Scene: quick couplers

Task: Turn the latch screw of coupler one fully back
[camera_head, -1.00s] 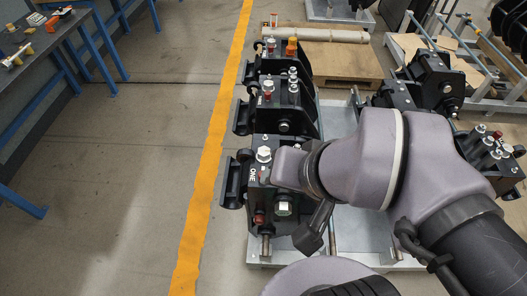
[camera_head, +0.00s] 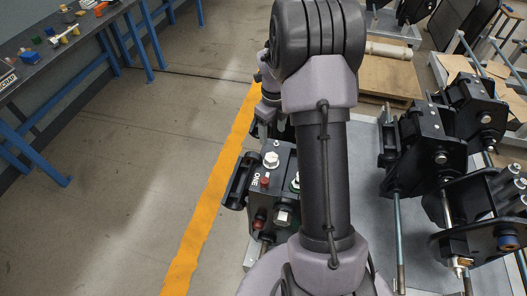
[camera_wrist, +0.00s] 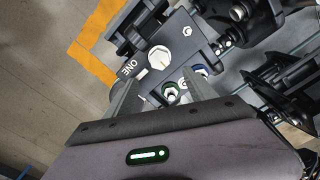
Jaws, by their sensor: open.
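Coupler one (camera_head: 262,205) is a black block marked ONE at the near end of the row of couplers, partly behind my arm. A large silver hex head (camera_head: 271,159) sits on its top, with a smaller hex head (camera_head: 283,214) lower down. In the wrist view the coupler (camera_wrist: 143,52) shows the large hex head (camera_wrist: 159,57) and the smaller hex (camera_wrist: 171,92). I cannot tell for sure which is the latch screw. My gripper (camera_wrist: 160,78) is open and empty, its fingers appearing either side of these heads, apparently apart from them. In the head view my arm mostly hides it.
More black coupler units (camera_head: 440,155) stand on the right with upright rods. A workbench (camera_head: 70,50) with small parts is at the left. A yellow floor line (camera_head: 205,215) runs beside coupler one, with open floor to its left.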

